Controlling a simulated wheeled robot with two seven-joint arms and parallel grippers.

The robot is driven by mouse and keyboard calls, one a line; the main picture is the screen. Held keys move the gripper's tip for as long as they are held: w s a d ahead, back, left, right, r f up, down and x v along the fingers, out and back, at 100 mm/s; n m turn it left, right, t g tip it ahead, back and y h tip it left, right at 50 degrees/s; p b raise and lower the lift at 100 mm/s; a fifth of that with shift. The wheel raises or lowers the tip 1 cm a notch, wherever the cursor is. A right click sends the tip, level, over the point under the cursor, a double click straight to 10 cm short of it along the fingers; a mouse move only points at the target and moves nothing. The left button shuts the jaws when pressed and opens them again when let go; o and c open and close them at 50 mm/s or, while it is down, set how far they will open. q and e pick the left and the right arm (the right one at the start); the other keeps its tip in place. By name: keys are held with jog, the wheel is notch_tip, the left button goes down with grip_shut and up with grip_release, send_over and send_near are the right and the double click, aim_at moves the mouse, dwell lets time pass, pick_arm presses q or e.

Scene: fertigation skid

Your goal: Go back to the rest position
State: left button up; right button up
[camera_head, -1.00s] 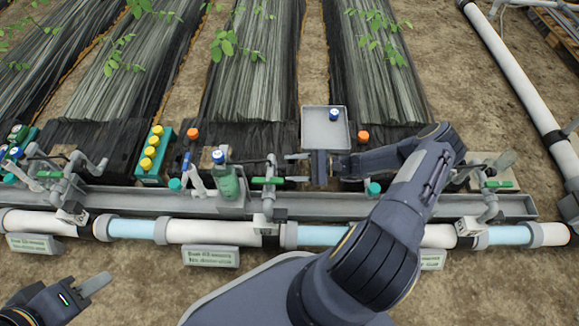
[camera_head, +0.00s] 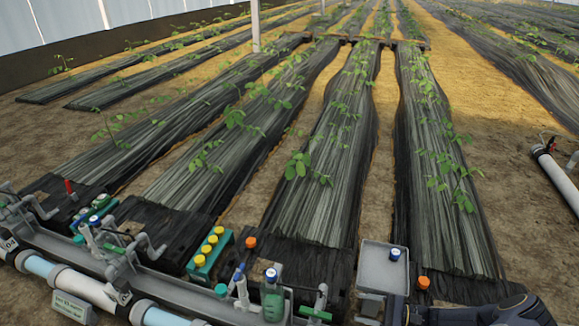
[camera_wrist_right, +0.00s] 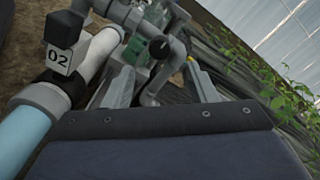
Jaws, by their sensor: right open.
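My right gripper (camera_head: 367,309) is at the bottom right of the head view, just in front of the grey tray (camera_head: 370,280). Its forearm runs off toward the right bottom edge. In the right wrist view its two grey fingers (camera_wrist_right: 165,85) stand apart, with nothing held between them. Behind them are a grey pipe fitting and a green part, which look apart from the fingers. My left gripper is outside the head view.
The tray holds a blue-capped vial (camera_head: 395,254). Orange caps (camera_head: 250,242) (camera_head: 423,283), a green rack with yellow caps (camera_head: 208,250) and a green bottle (camera_head: 272,298) stand along the pipe channel. A block marked 02 (camera_wrist_right: 61,57) sits on the pipe. Planted rows stretch beyond.

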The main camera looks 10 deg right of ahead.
jog(key=s+a+r+n+g+h, duration=0.1)
jog(key=a+r+n+g+h, duration=0.3)
jog(key=r, duration=0.8)
jog(key=s+a+r+n+g+h, duration=0.15)
jog(key=a+r+n+g, duration=0.35)
jog(key=r, duration=0.7)
jog(key=s+a+r+n+t+h, duration=0.3)
jog(key=s+r, duration=0.2)
jog(key=s, duration=0.3)
jog(key=s+a+r+n+t+h, duration=0.25)
jog(key=s+r, duration=0.25)
jog(key=s, duration=0.3)
notch_tip(320, 180, up, 37)
jog(key=p, duration=3.7)
